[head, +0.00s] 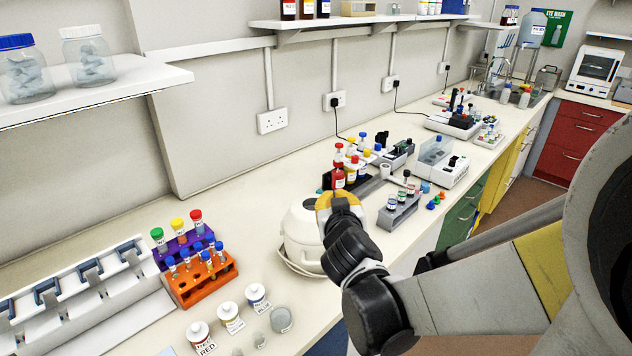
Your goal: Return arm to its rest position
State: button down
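My arm reaches in from the lower right over the bench. Its dark wrist joints lead to a yellow band at my gripper's end (338,200), which is beside the white rounded machine (299,238) in this view. The fingers are hidden or too small to make out, so I cannot tell whether they are open or what is between them. Red-labelled tubes (338,178) with coloured caps show just beyond the arm's end. I cannot tell whether it touches them.
The bench (235,268) runs along the wall. An orange rack (205,287) and a purple rack hold capped tubes. White bottles (230,316) stand at the front. A grey rack (398,212) is right of my wrist. Shelves (110,85) overhang the bench. The floor shows at the right.

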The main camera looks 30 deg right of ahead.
jog(key=s+a+f+n+g+y+b, duration=0.1)
jog(key=s+a+f+g+y, duration=0.2)
jog(key=s+a, duration=0.4)
jog(key=s+a+f+n+g+y+b, duration=0.2)
jog(key=s+a, duration=0.5)
jog(key=s, duration=0.4)
notch_tip(320, 180, down, 2)
jog(key=shift+n+g+y, duration=0.3)
jog(key=shift+g+y, duration=0.2)
jog(key=shift+g, duration=0.3)
